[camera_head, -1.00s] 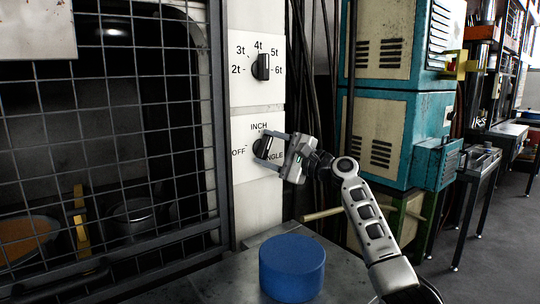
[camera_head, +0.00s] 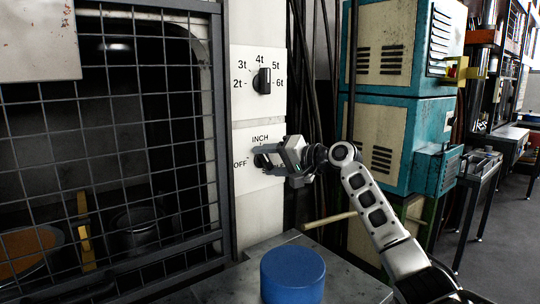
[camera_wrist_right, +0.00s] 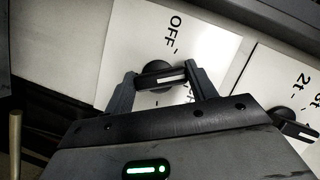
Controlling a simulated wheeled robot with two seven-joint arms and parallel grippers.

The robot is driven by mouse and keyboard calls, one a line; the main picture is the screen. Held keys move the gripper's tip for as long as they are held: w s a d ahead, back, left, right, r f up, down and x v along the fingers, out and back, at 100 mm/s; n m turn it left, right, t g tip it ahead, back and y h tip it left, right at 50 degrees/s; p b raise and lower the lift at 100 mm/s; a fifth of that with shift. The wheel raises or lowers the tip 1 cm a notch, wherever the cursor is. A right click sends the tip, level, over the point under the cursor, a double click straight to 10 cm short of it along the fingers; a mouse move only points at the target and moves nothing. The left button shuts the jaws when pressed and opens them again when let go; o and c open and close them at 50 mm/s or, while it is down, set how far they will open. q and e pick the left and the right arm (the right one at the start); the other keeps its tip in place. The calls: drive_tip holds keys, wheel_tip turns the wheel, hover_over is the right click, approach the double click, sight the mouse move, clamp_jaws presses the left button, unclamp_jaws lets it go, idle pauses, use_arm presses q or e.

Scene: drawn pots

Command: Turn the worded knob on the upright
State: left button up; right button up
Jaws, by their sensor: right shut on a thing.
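The worded knob (camera_head: 259,161) is a dark knob with a bar handle on the lower white panel (camera_head: 245,182), on the upright beside the cage. INCH shows above it and OFF at its left; the word at its right is hidden by my gripper. My right gripper (camera_head: 263,158) is shut on it. In the right wrist view the knob (camera_wrist_right: 158,76) has its bar between the fingertips of my gripper (camera_wrist_right: 162,78), one at each end. The bar's white line lies away from OFF, roughly toward the INCH side. My left gripper is not in view.
A second dark knob (camera_head: 262,81), marked 2t to 6t, sits on the panel above; it also shows in the right wrist view (camera_wrist_right: 290,116). A mesh guard (camera_head: 110,130) stands at the left. A blue cylinder (camera_head: 292,273) stands on the table below. Teal cabinets (camera_head: 405,130) stand behind my arm.

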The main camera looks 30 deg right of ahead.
drive_tip(key=n+h+p, duration=0.1)
drive_tip(key=n+p, duration=0.1)
drive_tip(key=shift+a+r+n+g+h, duration=0.1)
drive_tip(key=shift+n+g+h, duration=0.2)
drive_tip(key=shift+n, duration=0.1)
drive_tip(key=n+h+p, duration=0.1)
drive_tip(key=n+p, duration=0.1)
drive_tip(key=p, duration=0.1)
drive_tip(key=shift+n+h, duration=0.3)
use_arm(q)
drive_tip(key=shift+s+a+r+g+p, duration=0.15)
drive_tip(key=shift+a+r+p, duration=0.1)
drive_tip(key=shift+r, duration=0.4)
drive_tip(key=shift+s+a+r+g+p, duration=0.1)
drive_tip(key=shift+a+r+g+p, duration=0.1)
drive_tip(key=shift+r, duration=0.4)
use_arm(e)
drive_tip(key=shift+a+n+h, duration=0.1)
drive_tip(key=shift+n+h, duration=0.2)
drive_tip(key=shift+n, duration=0.1)
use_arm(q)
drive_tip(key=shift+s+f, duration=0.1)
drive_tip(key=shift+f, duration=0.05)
use_arm(e)
drive_tip(key=shift+f, duration=0.25)
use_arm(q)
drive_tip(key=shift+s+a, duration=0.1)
use_arm(e)
drive_tip(key=o, duration=1)
drive_tip(key=shift+s, duration=0.1)
